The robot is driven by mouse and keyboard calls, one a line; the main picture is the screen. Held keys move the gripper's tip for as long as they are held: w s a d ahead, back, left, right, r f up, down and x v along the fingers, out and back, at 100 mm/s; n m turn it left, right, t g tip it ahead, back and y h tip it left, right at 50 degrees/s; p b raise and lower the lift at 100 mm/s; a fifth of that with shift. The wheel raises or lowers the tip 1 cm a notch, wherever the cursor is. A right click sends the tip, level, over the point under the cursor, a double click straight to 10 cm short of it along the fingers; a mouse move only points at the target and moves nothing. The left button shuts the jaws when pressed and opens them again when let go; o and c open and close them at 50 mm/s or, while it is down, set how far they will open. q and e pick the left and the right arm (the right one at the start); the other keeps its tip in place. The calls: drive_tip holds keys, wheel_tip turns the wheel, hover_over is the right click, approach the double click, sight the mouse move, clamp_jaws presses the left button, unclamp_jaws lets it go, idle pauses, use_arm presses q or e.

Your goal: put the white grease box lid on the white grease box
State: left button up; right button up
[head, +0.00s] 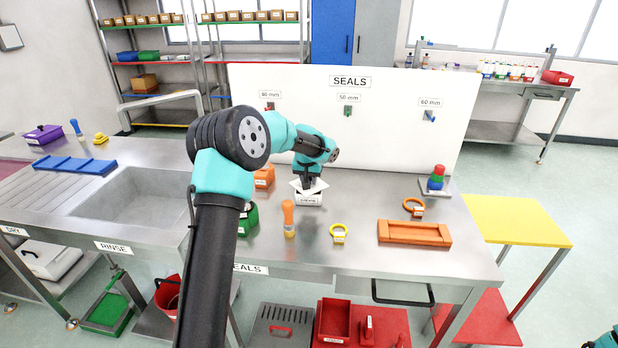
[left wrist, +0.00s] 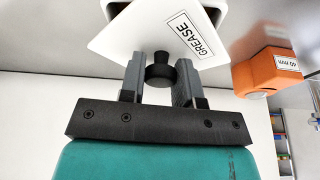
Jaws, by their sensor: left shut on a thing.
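The white grease box (head: 308,200) stands on the steel bench below my left gripper (head: 307,186), its label facing front. The white grease box lid (head: 318,186) is at the top of the box, turned at an angle to it. In the left wrist view the lid (left wrist: 130,38) is a white plate with a GREASE label and a dark knob (left wrist: 160,72). My left gripper is shut on that knob. Part of the white box (left wrist: 217,8) shows behind the lid. I cannot tell whether lid and box touch. My right gripper is not in view.
An orange 40 mm box (head: 264,178) stands left of the grease box, and a green box (head: 247,218) nearer the front. A white SEALS board (head: 390,140) stands behind.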

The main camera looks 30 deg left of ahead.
use_arm(q)
drive_tip(key=o, duration=1)
drive_tip(key=v, duration=1.7)
drive_tip(key=shift+s+r, duration=0.15)
drive_tip(key=shift+d, duration=0.1)
